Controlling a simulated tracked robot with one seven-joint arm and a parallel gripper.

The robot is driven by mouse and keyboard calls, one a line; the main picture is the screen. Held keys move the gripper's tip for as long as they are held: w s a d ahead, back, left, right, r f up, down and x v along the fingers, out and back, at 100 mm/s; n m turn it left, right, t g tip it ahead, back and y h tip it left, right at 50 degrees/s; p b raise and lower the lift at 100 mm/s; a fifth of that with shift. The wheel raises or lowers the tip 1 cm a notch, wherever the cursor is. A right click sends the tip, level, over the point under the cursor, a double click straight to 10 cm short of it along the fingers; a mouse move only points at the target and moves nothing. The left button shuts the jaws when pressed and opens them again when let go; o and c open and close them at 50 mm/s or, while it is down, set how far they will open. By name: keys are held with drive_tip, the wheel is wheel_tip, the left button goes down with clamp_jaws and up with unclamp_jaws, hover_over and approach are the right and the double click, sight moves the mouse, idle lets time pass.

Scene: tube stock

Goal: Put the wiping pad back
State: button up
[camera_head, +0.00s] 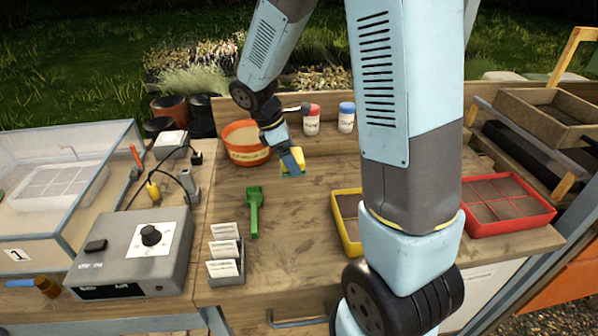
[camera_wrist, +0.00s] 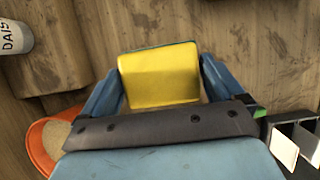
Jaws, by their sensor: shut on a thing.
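In the head view the pad (camera_head: 294,162) shows at the end of my gripper (camera_head: 291,163), over the wooden bench, just right of the orange tub and above the green scoop. I cannot tell whether the pad touches the bench. No holder for the pad can be made out for certain.
An orange tub (camera_head: 246,152) stands left of my gripper, with white jars (camera_head: 311,126) behind it. A green scoop (camera_head: 254,210) and a card rack (camera_head: 226,262) lie nearer. A yellow tray (camera_head: 345,240) and red tray (camera_head: 507,225) stand right. A grey control box (camera_head: 135,262) is left.

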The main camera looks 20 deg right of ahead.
drive_tip(key=d+f, duration=0.1)
drive_tip(key=f, duration=0.1)
drive_tip(key=w+d+f, duration=0.1)
drive_tip(key=d+f, duration=0.1)
drive_tip(key=shift+w+f, duration=0.15)
drive_tip(key=shift+w, duration=0.05)
drive_tip(key=shift+d+f, duration=0.15)
drive_tip(key=shift+f, duration=1.4)
drive_tip(key=o, duration=0.6)
drive_tip(key=shift+f, duration=0.1)
drive_tip(key=shift+o, duration=0.2)
